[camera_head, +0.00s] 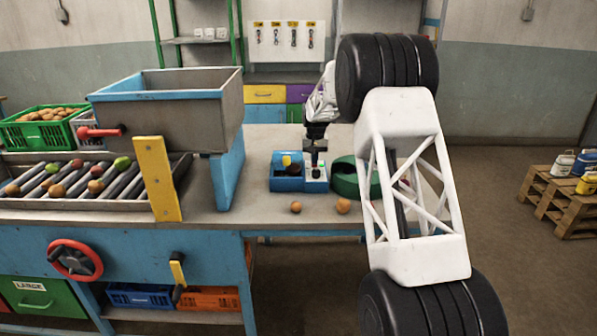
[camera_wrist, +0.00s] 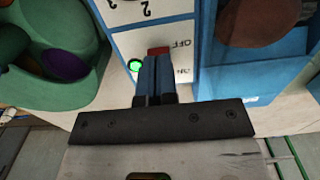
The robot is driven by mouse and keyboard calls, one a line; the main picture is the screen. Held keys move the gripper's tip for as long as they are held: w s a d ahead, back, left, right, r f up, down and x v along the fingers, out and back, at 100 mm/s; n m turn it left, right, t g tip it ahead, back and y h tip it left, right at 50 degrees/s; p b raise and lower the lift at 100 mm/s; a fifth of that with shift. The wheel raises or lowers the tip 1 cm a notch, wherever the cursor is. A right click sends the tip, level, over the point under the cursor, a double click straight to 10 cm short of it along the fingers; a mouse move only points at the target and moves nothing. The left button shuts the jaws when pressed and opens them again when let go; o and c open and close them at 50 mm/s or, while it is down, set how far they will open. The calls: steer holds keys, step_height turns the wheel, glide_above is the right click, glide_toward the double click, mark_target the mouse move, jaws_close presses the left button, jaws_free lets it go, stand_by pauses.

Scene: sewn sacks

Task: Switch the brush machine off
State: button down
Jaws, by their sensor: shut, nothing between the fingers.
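The control box (camera_head: 316,174) is blue with a white face and stands on the bench. In the wrist view its white panel (camera_wrist: 125,45) carries the marks "2", "OFF" and a partly hidden "ON". A red switch part (camera_wrist: 158,50) shows beside "OFF", just past my fingertips. A green lamp (camera_wrist: 135,65) glows beside it. My gripper (camera_head: 315,163) points down over the box; its closed fingers (camera_wrist: 154,62) reach the panel by the switch and hide part of it. I cannot tell whether they touch it. Dark brush rollers (camera_head: 127,181) with fruit or potatoes lie at left.
A blue bin (camera_head: 286,184) adjoins the box at left and a round green container (camera_head: 343,180) stands close at right. Two brownish round items lie on the bench front. A grey hopper (camera_head: 175,120) and yellow post (camera_head: 158,180) stand further left.

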steer(key=shift+f, duration=0.25)
steer(key=shift+r, duration=3.5)
